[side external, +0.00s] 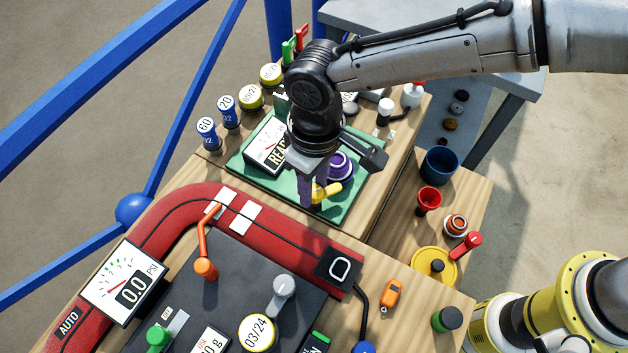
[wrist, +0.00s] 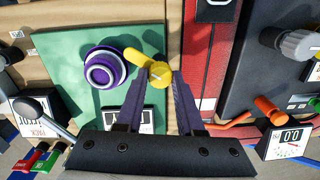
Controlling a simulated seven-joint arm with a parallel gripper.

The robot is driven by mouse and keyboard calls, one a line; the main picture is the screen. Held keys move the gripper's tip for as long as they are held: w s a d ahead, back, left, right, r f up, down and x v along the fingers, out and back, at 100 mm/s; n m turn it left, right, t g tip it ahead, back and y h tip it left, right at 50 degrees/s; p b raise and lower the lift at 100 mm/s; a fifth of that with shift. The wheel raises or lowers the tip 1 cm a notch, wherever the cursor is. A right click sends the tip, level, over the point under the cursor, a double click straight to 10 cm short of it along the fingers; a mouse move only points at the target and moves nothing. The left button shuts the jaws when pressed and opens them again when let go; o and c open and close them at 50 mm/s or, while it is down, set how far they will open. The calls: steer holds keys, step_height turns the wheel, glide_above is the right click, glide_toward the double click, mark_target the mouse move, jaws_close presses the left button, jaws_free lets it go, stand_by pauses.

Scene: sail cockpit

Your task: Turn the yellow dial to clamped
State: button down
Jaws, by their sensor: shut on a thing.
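The yellow dial (wrist: 160,74) is on the green panel (wrist: 70,55), with its yellow handle pointing up and left in the wrist view. It also shows in the side external view (side external: 327,191), partly hidden by my gripper. My gripper (wrist: 165,78) comes down over the dial, and its two dark purple fingers are shut on it, one on each side. In the side external view my gripper (side external: 313,197) is at the panel's lower edge. A purple round knob (wrist: 103,69) sits close beside the dial. I cannot read any clamped mark.
A display box (side external: 268,145) stands on the green panel behind my gripper. A red curved band (side external: 180,222) and a dark panel with an orange lever (side external: 205,268) lie in front. Blue-and-white cylinders (side external: 207,132) line the left edge. Red and blue cups stand to the right.

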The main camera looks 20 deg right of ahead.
steer(key=n, duration=0.6)
steer(key=shift+a+n, duration=0.1)
steer(key=shift+n, duration=0.2)
steer(key=shift+r, duration=0.1)
stand_by(0.4)
steer(key=c, duration=0.5)
jaws_free()
steer(key=r, duration=1.3)
steer(key=shift+w+r, duration=0.2)
steer(key=shift+r, duration=0.15)
